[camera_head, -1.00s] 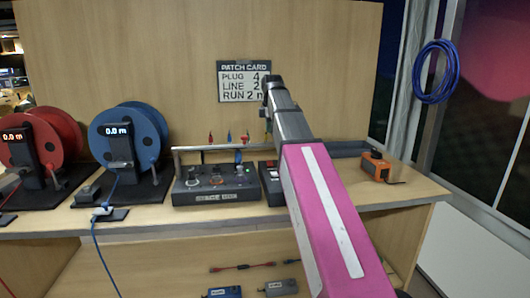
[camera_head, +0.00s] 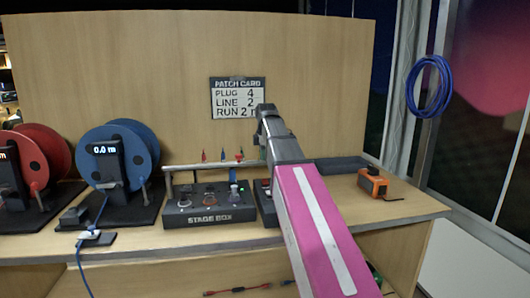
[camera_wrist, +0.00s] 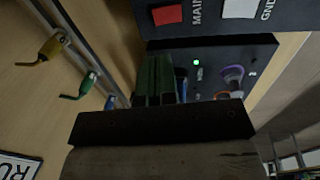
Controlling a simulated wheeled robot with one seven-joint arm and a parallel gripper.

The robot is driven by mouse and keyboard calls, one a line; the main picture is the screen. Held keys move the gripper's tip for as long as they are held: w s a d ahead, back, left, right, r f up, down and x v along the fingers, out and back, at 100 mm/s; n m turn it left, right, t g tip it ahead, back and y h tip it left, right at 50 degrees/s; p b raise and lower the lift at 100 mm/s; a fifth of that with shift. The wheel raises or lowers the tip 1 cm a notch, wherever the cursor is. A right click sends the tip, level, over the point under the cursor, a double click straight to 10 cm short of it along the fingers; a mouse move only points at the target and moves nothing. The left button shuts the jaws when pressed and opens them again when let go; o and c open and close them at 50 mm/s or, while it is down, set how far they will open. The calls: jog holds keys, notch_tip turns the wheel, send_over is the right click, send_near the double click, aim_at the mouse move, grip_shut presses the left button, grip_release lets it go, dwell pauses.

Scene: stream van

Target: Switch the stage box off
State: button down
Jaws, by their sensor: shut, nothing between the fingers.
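The stage box (camera_head: 208,212) is a dark, labelled box on the bench, with round sockets on top. In the wrist view the dark box face (camera_wrist: 262,52) shows a lit green light and a purple-ringed socket. Beside it, partly behind my arm in the head view, is a second dark box (camera_head: 264,208). The wrist view shows its panel (camera_wrist: 237,25) with a red switch marked MAIN and a white one marked GND. My gripper (camera_wrist: 162,62) is shut and empty over the stage box, hiding part of its face. Contact cannot be told.
A metal rail (camera_head: 185,166) with small coloured plugs runs behind the boxes. Blue (camera_head: 125,160) and red (camera_head: 20,165) cable reels stand left. An orange device (camera_head: 372,182) is on the right of the bench. A patch card (camera_head: 238,98) hangs on the back panel.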

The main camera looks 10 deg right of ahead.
aim_at(265, 182)
jog(key=f, duration=0.3)
jog(key=w+f, duration=0.1)
jog(key=f, duration=0.5)
jog(key=shift+w+f, duration=0.15)
jog(key=shift+f, duration=0.2)
jog(key=shift+w+f, duration=0.1)
jog(key=shift+f, duration=0.1)
jog(key=shift+s, duration=0.25)
jog(key=shift+s+r, duration=0.15)
jog(key=shift+s, duration=0.45)
jog(key=shift+r, duration=0.1)
